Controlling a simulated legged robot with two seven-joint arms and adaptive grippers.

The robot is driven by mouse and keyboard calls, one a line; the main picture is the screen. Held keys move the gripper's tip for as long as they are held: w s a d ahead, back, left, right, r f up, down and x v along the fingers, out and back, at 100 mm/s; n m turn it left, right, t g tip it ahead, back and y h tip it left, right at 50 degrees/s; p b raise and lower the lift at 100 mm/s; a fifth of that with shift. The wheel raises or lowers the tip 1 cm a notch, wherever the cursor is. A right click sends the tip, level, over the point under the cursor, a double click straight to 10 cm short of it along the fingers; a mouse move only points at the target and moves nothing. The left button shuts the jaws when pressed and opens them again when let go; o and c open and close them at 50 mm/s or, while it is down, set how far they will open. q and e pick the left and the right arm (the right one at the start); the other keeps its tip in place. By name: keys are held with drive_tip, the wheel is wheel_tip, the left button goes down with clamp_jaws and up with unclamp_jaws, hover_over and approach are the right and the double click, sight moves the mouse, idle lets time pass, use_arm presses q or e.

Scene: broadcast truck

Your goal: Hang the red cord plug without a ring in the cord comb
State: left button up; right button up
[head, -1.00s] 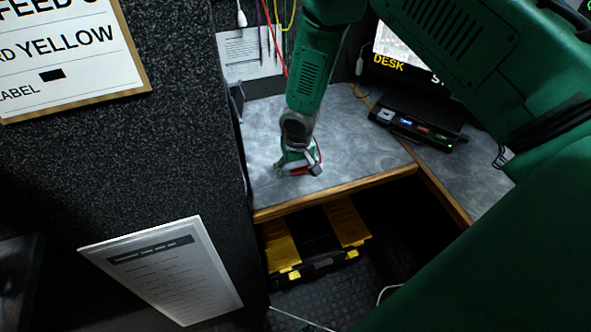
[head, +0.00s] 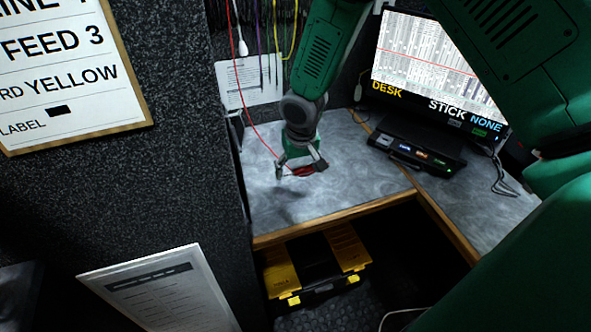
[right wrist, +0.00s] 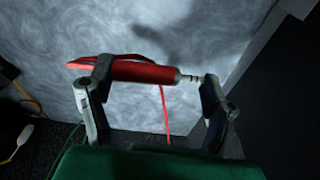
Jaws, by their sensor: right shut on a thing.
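My right gripper (head: 300,170) is shut on a red plug (head: 302,170) and holds it above the grey desk, with a shadow below. In the right wrist view the red plug (right wrist: 145,73) lies crosswise between the fingers of my right gripper (right wrist: 155,85), its metal tip pointing right. Its bands are too small to tell for certain. A thin red cord (head: 262,138) runs from it toward the upper left. Several cords hang at the top, including a yellow cord (head: 292,40) and one with a white plug (head: 242,48). The cord comb is not in view. My left gripper is not in view.
A dark speckled wall panel (head: 180,180) stands left of the desk (head: 300,215). A monitor (head: 440,65) and a black box with lit buttons (head: 415,155) are at the right. A yellow-and-black toolbox (head: 315,262) is under the desk. The desk's middle is clear.

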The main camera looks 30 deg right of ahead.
drive_tip(key=shift+s+d+p, duration=0.15)
drive_tip(key=shift+d+p, duration=0.15)
drive_tip(key=shift+d, duration=0.7)
drive_tip(key=shift+s+d, duration=0.2)
drive_tip(key=shift+d, duration=0.1)
drive_tip(key=shift+s+d+r+p, duration=0.1)
drive_tip(key=shift+r+p, duration=0.1)
drive_tip(key=shift+p, duration=0.25)
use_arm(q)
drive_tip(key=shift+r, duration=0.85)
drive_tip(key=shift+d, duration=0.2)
use_arm(e)
drive_tip(key=shift+d, duration=0.15)
